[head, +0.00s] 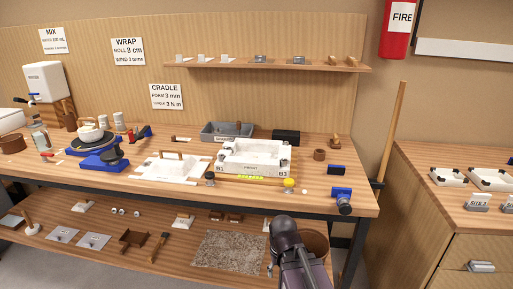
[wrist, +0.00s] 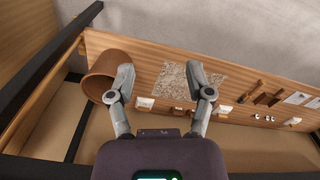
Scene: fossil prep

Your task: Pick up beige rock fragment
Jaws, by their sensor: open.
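I cannot make out a clear beige rock fragment in either view. A very small pale lump (head: 304,191) lies on the workbench right of the white cradle box, too small to identify. My gripper (wrist: 160,68) is open and empty in the wrist view, its two fingers spread wide. It points at the lower shelf, with the speckled mat (wrist: 176,82) beyond the fingers. In the head view my arm reaches in at the bottom centre and my fingertips are not clearly visible.
A brown bin (head: 317,243) stands at the lower shelf's right end, and beside my left finger in the wrist view (wrist: 103,66). The speckled mat (head: 230,251) is largely bare. The white cradle box (head: 254,167) and tools crowd the workbench (head: 320,205). A pole (head: 391,130) leans at right.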

